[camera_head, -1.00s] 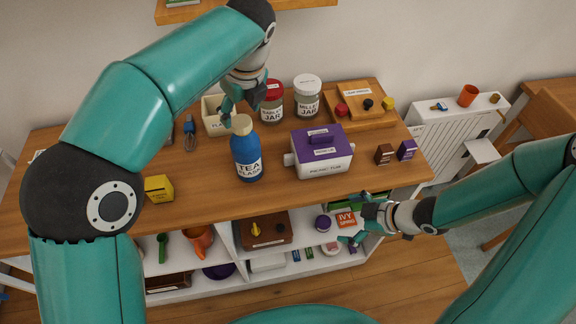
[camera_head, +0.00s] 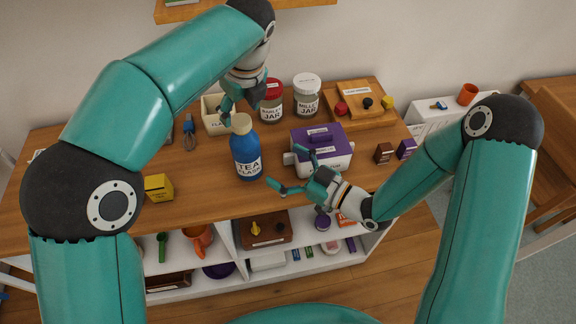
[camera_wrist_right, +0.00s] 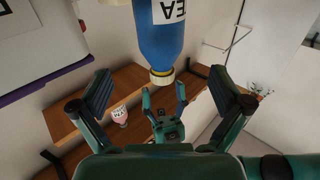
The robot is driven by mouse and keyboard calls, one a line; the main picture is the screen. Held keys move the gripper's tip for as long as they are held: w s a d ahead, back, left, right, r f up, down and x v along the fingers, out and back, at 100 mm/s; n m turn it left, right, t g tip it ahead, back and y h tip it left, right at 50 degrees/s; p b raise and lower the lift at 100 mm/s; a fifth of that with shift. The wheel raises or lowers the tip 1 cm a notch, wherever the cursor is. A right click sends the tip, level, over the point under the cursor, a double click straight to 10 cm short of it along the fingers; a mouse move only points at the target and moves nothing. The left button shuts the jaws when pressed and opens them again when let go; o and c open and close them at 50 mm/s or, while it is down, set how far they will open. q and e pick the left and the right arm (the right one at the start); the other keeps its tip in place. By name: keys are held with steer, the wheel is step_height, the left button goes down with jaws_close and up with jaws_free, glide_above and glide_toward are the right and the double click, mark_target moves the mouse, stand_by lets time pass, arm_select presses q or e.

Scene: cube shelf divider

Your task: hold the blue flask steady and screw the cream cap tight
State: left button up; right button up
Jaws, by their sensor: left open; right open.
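The blue flask (camera_head: 246,158) with a "TEA FLASK" label stands upright on the wooden table top, with the cream cap (camera_head: 241,123) on its top. In the right wrist view the flask (camera_wrist_right: 160,38) appears upside down, with its cap (camera_wrist_right: 162,76) below it. My left gripper (camera_head: 240,107) is open close above the cap; it also shows in the right wrist view (camera_wrist_right: 165,105), fingers apart and pointing at the cap. My right gripper (camera_head: 290,170) is open and empty to the right of the flask, its fingers pointing toward the flask body, not around it.
The purple-lidded tub (camera_head: 325,160) stands just behind and right of my right gripper. A yellow box (camera_head: 158,187) is left of the flask. A cream bin (camera_head: 213,112), a red-lidded jar (camera_head: 271,103) and a white-lidded jar (camera_head: 306,98) stand behind. Shelves below hold several items.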

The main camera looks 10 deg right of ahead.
mark_target(245, 145)
steer(key=x, duration=1.1)
steer(key=shift+w+a+f, duration=0.1)
steer(key=shift+a, duration=0.05)
steer(key=c, duration=1.6)
arm_select(q)
steer(key=shift+f, duration=0.15)
arm_select(e)
steer(key=shift+f, duration=0.15)
steer(key=o, duration=1)
steer(key=c, duration=0.7)
steer(key=shift+c, duration=0.2)
